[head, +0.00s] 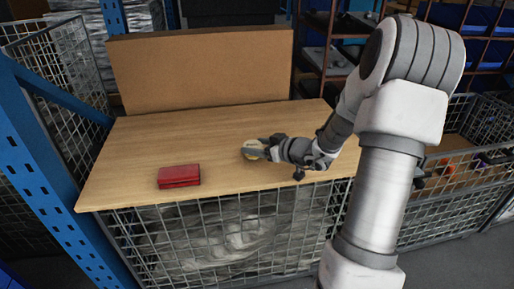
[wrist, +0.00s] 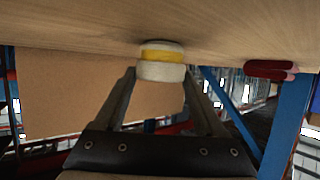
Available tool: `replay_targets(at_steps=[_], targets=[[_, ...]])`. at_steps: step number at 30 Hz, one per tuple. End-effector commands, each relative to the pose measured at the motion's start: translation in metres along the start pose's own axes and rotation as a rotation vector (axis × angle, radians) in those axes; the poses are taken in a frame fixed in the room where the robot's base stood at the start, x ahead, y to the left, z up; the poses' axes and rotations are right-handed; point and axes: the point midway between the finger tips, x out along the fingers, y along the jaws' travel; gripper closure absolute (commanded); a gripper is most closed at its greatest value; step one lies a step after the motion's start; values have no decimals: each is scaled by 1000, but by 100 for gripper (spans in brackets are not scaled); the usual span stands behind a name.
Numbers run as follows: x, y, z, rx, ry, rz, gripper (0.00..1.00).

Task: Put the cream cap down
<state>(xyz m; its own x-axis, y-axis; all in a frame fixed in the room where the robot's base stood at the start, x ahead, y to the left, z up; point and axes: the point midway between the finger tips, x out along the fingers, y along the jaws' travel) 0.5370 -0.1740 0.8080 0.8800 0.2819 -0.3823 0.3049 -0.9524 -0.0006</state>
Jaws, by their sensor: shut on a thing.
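The cream cap (head: 250,151) is at the tip of my gripper (head: 262,149), over the middle of the wooden table top (head: 215,132). In the wrist view the cap (wrist: 161,71) is a round cream piece with a yellow band, between the two fingertips of my gripper (wrist: 160,82). The gripper is shut on it. The cap is at or very close to the wood surface; I cannot tell whether it touches. In the head view the fingers partly hide the cap.
A red box (head: 179,176) lies left of the gripper near the table's front edge; it also shows in the wrist view (wrist: 270,69). A brown board (head: 200,70) stands along the back. Blue posts and wire cages surround the table. The wood between is clear.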

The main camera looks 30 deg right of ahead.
Motion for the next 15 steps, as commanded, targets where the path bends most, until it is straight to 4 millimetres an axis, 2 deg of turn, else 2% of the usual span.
replay_targets(at_steps=[12, 13, 15], targets=[[1, 0, 3, 0, 1, 1, 80], [0, 1, 1, 0, 0, 1, 22], [0, 0, 1, 0, 0, 1, 10]])
